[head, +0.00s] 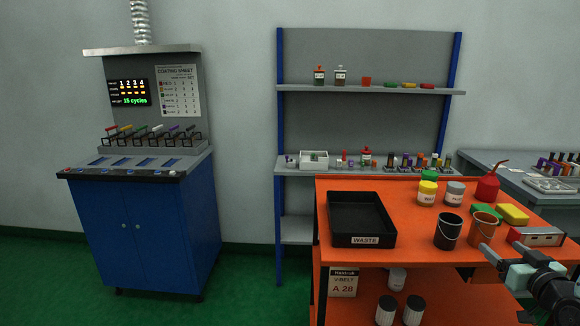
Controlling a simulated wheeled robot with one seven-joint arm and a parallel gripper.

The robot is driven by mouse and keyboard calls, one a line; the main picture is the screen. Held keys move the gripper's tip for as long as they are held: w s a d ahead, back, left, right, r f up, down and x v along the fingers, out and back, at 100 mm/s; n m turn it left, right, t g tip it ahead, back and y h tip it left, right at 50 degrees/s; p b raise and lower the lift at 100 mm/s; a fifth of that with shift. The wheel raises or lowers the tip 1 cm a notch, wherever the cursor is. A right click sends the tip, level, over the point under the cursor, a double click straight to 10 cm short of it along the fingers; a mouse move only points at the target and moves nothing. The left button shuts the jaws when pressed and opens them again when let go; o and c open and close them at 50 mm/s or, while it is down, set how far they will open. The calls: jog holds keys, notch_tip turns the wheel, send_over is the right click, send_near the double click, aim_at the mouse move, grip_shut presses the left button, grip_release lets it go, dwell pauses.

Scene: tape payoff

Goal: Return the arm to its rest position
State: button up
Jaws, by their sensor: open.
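My gripper (503,272) is at the lower right of the head view, with my arm entering from the right edge. It is open, and I see nothing between its fingers. It is beside the front right part of the orange cart (420,254), near a brown bucket (484,226) and a grey and red box-shaped device (537,236). I cannot tell whether it touches the cart. Part of my arm is cut off by the picture edge.
A black WASTE tray (362,239), a dark bucket (448,232), jars, sponges and a red oil can (488,184) crowd the cart top. A blue cabinet (150,235) stands left, a shelf rack (365,92) behind, a grey table (478,158) right. Green floor (245,290) is free between cabinet and cart.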

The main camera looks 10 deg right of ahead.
jog(key=w+a+r+n+g+y, duration=0.1)
jog(key=w+a+n+g+y, duration=0.15)
jog(key=a+g, duration=0.85)
jog(key=s+a+r+n+g, duration=0.2)
jog(key=s+a, duration=0.5)
jog(key=a, duration=0.4)
jog(key=s+a+r+n+g+y, duration=0.1)
jog(key=s+a+r+n, duration=0.1)
jog(key=s+a, duration=0.6)
jog(key=s+a+r+n+g, duration=0.2)
jog(key=s+a, duration=0.5)
jog(key=a, duration=0.8)
jog(key=shift+s+r+n+g+y, duration=0.35)
jog(key=shift+r+n, duration=0.1)
jog(key=shift+n, duration=0.2)
